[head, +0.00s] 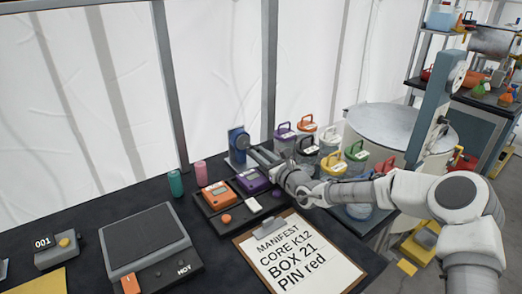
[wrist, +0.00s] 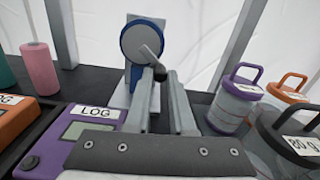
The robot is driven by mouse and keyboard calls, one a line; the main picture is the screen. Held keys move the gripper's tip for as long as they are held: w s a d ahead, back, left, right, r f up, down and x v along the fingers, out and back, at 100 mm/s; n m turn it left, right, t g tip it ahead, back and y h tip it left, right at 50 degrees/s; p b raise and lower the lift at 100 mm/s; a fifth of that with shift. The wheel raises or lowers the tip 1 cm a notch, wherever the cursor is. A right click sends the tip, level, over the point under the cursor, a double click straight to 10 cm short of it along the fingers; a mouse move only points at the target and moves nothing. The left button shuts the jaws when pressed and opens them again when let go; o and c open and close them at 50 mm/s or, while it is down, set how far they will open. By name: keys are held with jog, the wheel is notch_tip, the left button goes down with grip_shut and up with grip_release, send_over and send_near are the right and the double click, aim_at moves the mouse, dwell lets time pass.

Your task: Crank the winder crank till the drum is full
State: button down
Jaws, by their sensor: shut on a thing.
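The winder (head: 238,143) stands at the back edge of the dark table, a blue-rimmed round body on an upright stand. In the wrist view the winder's round grey face (wrist: 137,42) is straight ahead. The short grey crank (wrist: 149,54) slants down to the right from its middle and ends in a dark knob. My gripper (wrist: 160,76) is shut on the crank's knob end, with one finger on each side. In the head view my gripper (head: 257,153) reaches in from the right. How much is wound on the drum cannot be seen.
Orange and purple log boxes (head: 252,181) sit in a tray just below my gripper. Several lidded jars (head: 331,163) stand close on the right. Pink (head: 200,172) and teal (head: 176,183) cylinders stand left of the winder. A manifest clipboard (head: 303,262) lies in front.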

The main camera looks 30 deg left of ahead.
dwell(0.3)
jog(key=c, duration=0.8)
grip_release()
jog(key=shift+o, duration=0.2)
jog(key=p+v, duration=0.2)
jog(key=v, duration=1.5)
jog(key=shift+s+d+f, duration=0.1)
jog(key=shift+d, duration=0.15)
